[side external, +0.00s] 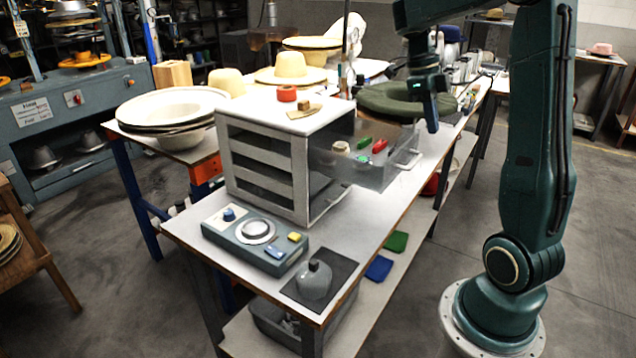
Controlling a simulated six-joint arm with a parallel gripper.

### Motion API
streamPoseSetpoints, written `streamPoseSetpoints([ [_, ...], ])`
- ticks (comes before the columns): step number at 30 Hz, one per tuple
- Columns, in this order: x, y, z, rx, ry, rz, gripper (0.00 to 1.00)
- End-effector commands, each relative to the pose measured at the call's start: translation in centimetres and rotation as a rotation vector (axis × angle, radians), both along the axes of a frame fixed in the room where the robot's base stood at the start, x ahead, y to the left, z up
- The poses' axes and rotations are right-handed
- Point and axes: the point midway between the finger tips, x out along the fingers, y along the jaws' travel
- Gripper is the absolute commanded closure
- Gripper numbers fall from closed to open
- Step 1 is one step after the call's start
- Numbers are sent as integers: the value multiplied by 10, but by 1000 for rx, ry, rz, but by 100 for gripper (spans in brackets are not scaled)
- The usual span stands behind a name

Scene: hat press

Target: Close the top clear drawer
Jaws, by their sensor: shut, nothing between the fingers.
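A white drawer cabinet (262,165) with dark side slots stands on the table. Its top clear drawer (345,172) is pulled far out to the right. Inside the drawer are small items, among them a red piece (380,146), a green piece (364,143) and a pale round piece (341,148). The drawer's handle (410,158) is at its right end. My gripper (432,122) points down just above and beyond the drawer's right end, near the handle. Its fingers are together and hold nothing. I cannot tell whether it touches the drawer.
A control box with a dial (255,232) and a grey weight on a dark mat (315,280) stand in front. Straw hats lie behind left.

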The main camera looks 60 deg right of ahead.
Motion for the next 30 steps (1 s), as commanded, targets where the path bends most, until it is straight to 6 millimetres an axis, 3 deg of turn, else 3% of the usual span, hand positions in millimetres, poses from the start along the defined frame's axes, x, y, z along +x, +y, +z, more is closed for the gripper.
streamPoseSetpoints([
  [17,-7,0,-20,0,2,6,100],
  [30,-23,0,-69,3,2,5,100],
])
